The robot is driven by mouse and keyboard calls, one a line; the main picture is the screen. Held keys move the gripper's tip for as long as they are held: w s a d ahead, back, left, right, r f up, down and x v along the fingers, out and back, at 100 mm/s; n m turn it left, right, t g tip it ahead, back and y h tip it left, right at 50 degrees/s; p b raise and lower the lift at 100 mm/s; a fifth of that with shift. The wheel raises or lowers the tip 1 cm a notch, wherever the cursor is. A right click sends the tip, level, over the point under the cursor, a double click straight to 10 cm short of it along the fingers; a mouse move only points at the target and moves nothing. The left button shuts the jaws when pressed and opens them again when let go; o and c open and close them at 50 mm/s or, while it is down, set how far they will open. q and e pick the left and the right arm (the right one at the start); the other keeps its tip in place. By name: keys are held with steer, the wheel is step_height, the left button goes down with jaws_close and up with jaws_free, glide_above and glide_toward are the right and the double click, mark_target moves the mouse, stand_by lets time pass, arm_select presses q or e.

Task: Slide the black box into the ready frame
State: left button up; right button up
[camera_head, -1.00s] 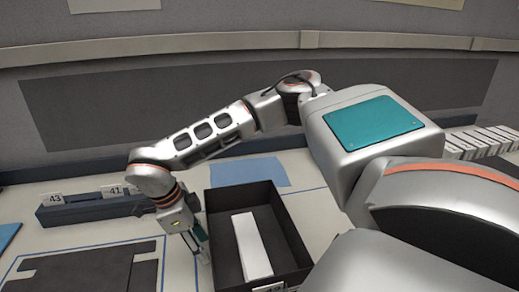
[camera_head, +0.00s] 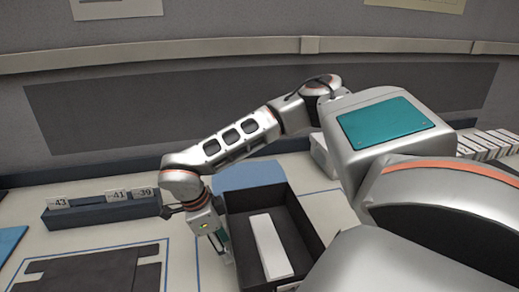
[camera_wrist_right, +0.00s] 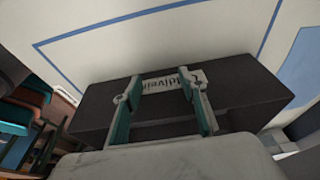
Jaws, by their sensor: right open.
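The black box (camera_head: 312,234) is an open tray on the pale table in the head view, with a white block (camera_head: 270,247) lying in it. My right gripper (camera_head: 222,246) is at the box's left side, pointing down, fingers apart. In the right wrist view, the two teal-backed fingers (camera_wrist_right: 157,95) stand in front of the black box (camera_wrist_right: 235,85), on either side of its white label. Whether they touch it I cannot tell. Thin blue lines (camera_wrist_right: 110,22) outline a frame on the table around part of the box. My left gripper is not in view.
A flat black piece (camera_head: 90,270) lies inside another blue outline at the left. A dark rack (camera_head: 100,212) with number tags stands behind it. A blue pad (camera_head: 248,174) lies behind the box. White cards (camera_head: 488,143) stand at the far right.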

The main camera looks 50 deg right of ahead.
steer(key=shift+s+d+p, duration=0.45)
steer(key=shift+s+d, duration=0.15)
steer(key=shift+d, duration=0.15)
steer(key=shift+s+d+p, duration=0.6)
steer(key=shift+s+d, duration=0.1)
steer(key=shift+d, duration=0.2)
steer(key=shift+s+d+p, duration=0.5)
steer(key=shift+d, duration=0.2)
steer(key=shift+s+d, duration=0.4)
steer(key=shift+d, duration=0.15)
steer(key=shift+s+d+p, duration=0.3)
steer(key=shift+s+d, duration=0.25)
steer(key=shift+d, duration=0.15)
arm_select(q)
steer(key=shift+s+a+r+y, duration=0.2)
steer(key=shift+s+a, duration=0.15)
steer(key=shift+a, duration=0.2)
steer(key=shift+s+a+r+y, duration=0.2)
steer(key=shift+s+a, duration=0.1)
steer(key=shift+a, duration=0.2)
arm_select(e)
steer(key=shift+s+d, duration=0.15)
steer(key=shift+d, duration=0.05)
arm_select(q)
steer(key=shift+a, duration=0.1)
